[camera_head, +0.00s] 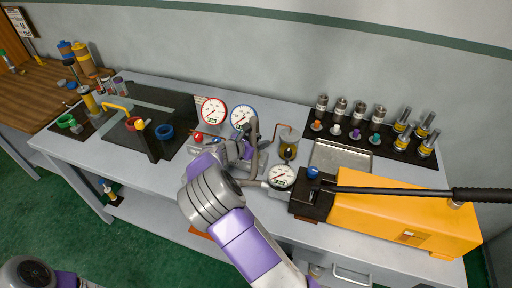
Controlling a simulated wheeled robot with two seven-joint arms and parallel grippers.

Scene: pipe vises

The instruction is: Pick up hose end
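A grey hose (254,136) rises in a bend at the front middle of the workbench, just left of a small white dial gauge (281,177). A grey fitting runs from the gauge toward the hose. The gauge sits against the black front block of a yellow hand pump (390,211). My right gripper (243,150) is at the hose, its fingers beside or around it. The fingers and hose overlap, so I cannot tell whether they grip it. Which part is the hose end is also unclear. Only a link of my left arm shows at the lower left; its gripper is out of view.
Red-rimmed and blue-rimmed gauges (242,117) stand behind my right gripper. A beaker (287,142) and a metal tray (341,158) are to its right. Several metal fittings stand on a black mat (391,138). The pump's long black handle (420,192) reaches past the bench's right side.

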